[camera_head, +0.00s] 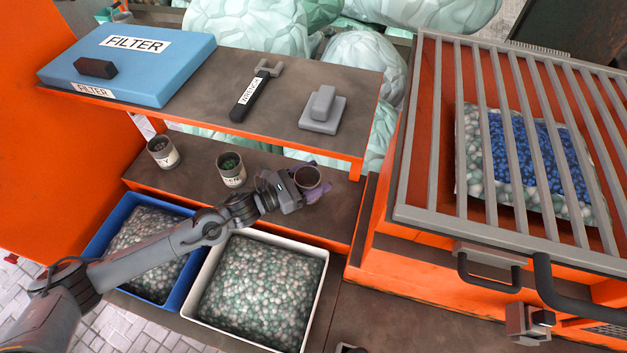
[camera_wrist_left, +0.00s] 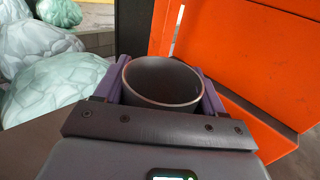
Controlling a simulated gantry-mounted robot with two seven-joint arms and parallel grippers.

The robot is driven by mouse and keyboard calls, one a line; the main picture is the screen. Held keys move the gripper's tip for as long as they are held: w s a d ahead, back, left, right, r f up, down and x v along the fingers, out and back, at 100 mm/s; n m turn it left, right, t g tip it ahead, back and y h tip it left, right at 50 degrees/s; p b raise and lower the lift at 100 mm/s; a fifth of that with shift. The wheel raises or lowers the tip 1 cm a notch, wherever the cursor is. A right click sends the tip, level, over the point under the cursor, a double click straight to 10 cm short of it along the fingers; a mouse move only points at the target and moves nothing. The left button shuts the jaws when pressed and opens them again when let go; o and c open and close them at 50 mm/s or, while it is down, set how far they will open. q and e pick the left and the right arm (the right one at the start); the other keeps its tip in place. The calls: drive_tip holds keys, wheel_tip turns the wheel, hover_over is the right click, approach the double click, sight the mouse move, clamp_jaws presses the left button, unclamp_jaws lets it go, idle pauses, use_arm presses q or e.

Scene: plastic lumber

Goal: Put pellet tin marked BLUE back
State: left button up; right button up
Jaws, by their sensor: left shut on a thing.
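My left gripper (camera_head: 306,184) is shut around a round metal tin (camera_head: 308,177) over the right part of the lower shelf. In the left wrist view the tin (camera_wrist_left: 162,82) is upright between the purple fingers and looks empty inside. Its label is hidden. I cannot tell whether its base touches the shelf. A tin with a label ending in Y (camera_head: 163,152) stands at the left of the lower shelf (camera_head: 195,152). A tin with green pellets and a partly readable label ending in EEN (camera_head: 231,170) stands left of my gripper. My right gripper does not show.
A blue FILTER box (camera_head: 135,62), a black-handled tool (camera_head: 250,95) and a grey block (camera_head: 323,108) lie on the upper shelf. Below are a blue bin (camera_head: 107,226) and a white bin (camera_head: 325,256) of pellets. A barred hopper (camera_head: 437,130) at right holds pale and blue pellets.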

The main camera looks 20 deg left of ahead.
use_arm(q)
drive_tip(key=shift+f, duration=0.75)
drive_tip(key=shift+f, duration=0.2)
drive_tip(key=o, duration=1.1)
